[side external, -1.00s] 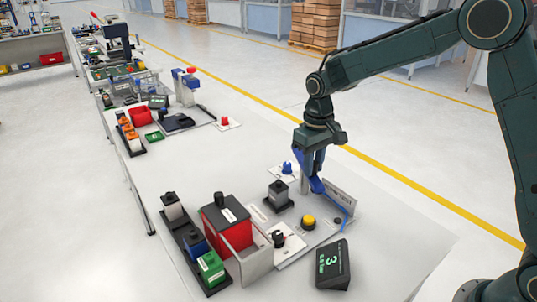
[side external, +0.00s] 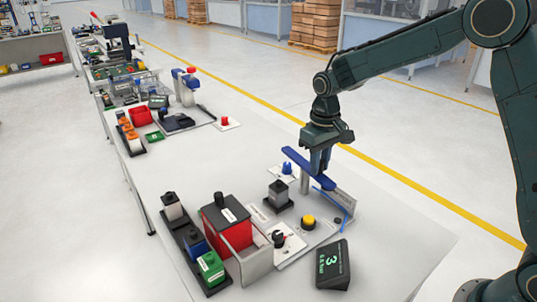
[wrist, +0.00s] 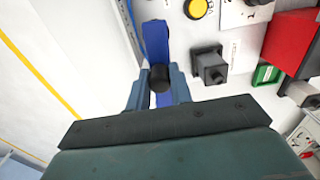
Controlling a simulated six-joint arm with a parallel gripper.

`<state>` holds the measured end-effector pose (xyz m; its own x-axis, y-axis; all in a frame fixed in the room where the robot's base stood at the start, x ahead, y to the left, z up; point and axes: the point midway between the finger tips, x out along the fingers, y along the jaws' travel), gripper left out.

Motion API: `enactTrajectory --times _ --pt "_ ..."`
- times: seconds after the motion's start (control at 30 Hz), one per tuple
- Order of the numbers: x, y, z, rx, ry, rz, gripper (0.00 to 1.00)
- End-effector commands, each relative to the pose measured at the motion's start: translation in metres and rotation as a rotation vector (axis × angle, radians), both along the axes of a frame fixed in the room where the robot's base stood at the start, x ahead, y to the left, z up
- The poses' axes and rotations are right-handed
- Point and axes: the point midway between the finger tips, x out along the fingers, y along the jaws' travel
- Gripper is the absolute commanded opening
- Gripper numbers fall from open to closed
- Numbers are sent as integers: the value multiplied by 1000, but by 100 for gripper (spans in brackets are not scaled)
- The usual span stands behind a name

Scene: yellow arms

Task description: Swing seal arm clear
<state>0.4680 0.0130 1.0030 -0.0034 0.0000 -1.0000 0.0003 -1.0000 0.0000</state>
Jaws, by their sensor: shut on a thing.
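The seal arm is a flat blue bar (side external: 297,158) raised above the grey plate on a short post (side external: 304,183). In the side view it slants from upper left to lower right. My gripper (side external: 318,172) points down at the bar's right part, and its fingers partly hide it. In the wrist view the bar (wrist: 155,38) runs up the picture. A black knob on it sits between the two fingers of my gripper (wrist: 160,82), which are shut on the knob. A grey block with a dark base (side external: 278,194) stands on the table left of the bar.
A yellow button (side external: 308,222), a dark display reading 3 (side external: 332,264) and a red box (side external: 227,222) stand in front. A blue knob (side external: 287,168) is close to the bar's left end. A low labelled plate (side external: 342,203) is at the right. The table's right side is clear.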

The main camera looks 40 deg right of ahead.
Motion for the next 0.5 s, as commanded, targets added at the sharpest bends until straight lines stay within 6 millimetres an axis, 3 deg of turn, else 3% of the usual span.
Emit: enactTrajectory --times 0.5 --pt "1 -6 1 -1 -5 -2 14"
